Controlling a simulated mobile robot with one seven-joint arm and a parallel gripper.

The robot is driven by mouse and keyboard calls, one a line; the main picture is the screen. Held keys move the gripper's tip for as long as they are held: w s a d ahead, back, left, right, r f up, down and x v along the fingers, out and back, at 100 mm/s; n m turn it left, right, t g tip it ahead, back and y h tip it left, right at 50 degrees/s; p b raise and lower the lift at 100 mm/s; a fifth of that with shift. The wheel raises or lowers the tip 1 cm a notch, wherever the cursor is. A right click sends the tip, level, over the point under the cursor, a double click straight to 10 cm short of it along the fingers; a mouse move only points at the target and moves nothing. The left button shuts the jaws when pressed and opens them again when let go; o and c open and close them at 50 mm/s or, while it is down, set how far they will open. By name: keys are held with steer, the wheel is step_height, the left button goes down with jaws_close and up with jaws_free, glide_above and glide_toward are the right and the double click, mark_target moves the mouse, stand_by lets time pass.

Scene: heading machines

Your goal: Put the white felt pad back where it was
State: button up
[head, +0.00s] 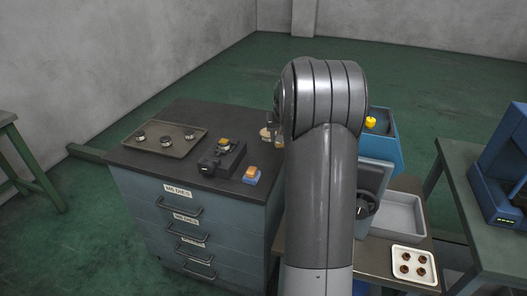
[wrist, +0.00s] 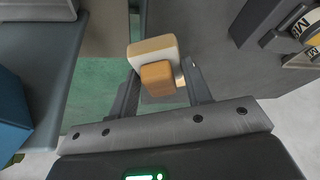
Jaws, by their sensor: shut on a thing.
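In the wrist view, my gripper (wrist: 162,74) is shut on the white felt pad (wrist: 147,48). The pad is a pale slab with an orange-brown block on it, held between the two fingers above the floor and the edges of furniture.
A tray with several round metal parts (head: 165,141) lies on the cabinet's left. A black device (head: 222,158) stands beside the blue-based pad. A grey bin (head: 398,215) and a white tray with brown parts (head: 414,265) are at right. A blue machine (head: 503,165) stands far right.

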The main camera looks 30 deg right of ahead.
glide_above(263, 155)
steer(key=s, duration=0.1)
step_height(263, 155, down, 4)
steer(key=shift+s+a, duration=0.15)
steer(key=shift+f, duration=2)
steer(key=shift+f, duration=0.1)
steer(key=o, duration=0.9)
